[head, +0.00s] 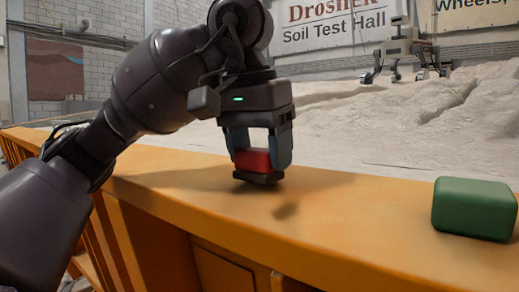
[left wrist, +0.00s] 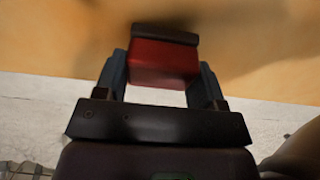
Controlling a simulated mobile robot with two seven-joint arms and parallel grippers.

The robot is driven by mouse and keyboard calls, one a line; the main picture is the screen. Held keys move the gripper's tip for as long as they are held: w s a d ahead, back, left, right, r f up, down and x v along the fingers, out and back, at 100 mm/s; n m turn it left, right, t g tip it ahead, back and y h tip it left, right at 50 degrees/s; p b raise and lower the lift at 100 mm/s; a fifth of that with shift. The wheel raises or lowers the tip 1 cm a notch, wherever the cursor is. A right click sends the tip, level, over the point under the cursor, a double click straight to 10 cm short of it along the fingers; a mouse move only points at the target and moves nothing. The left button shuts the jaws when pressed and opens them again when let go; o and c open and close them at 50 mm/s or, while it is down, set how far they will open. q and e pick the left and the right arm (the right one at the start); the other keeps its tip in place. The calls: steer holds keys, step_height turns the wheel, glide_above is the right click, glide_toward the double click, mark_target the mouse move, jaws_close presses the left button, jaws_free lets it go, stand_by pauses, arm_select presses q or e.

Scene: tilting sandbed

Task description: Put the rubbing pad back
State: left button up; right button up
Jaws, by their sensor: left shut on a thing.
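The rubbing pad, a red block (head: 253,160) with a dark layer on its underside, is between the fingers of my left gripper (head: 262,160) in the head view. The gripper is shut on it, fingers pointing down. The pad appears just above the orange ledge (head: 335,195), with a small dark shadow below and to the right of it. The left wrist view also shows the red pad (left wrist: 160,62) between both fingertips, its dark layer at the far end. My right gripper is not in view.
A green block (head: 474,208) sits on the ledge at the right. Pale sand (head: 400,120) lies behind the ledge, with a wheeled rover (head: 405,52) on it at the back right. The ledge between the pad and the green block is clear.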

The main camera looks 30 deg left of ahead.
arm_select(q)
steer(key=shift+f, duration=0.25)
steer(key=o, duration=0.9)
steer(key=shift+c, duration=0.2)
steer(key=shift+r, duration=0.6)
steer(key=v, duration=1.1)
steer(key=shift+r, duration=0.25)
